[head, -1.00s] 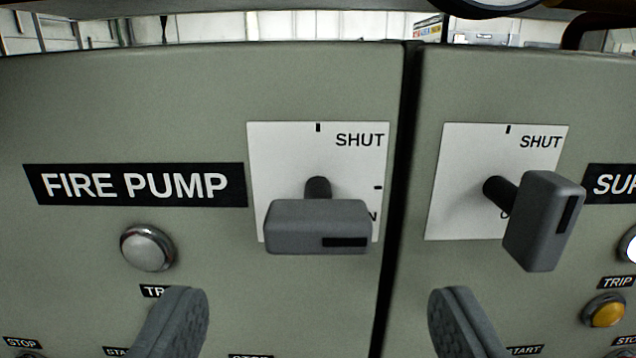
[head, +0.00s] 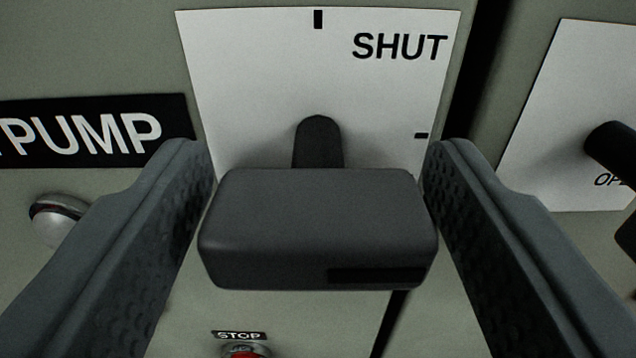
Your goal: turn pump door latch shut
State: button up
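The pump door latch handle (head: 317,228) is a dark grey block on a short round stem (head: 319,143), in the middle of the view. It lies level, with its black stripe (head: 376,275) on the right half. Its white plate (head: 250,70) reads SHUT at the upper right, with one tick at the top and one at the right. My gripper (head: 318,195) is open, with one finger at each end of the handle. The gaps at the ends look very small; I cannot tell whether the fingers touch it. The plate's lower part is hidden behind the handle.
A second latch plate (head: 570,110) and its dark latch (head: 610,145) stand to the right, past the dark door seam (head: 482,75). A PUMP label (head: 85,138) and a round lamp (head: 58,215) are at left. A red button (head: 245,351) under a STOP label is below.

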jog(key=c, duration=0.8)
jog(key=shift+n, duration=0.4)
jog(key=n, duration=0.3)
jog(key=shift+n, duration=0.4)
jog(key=n, duration=1.3)
jog(key=shift+n, duration=0.3)
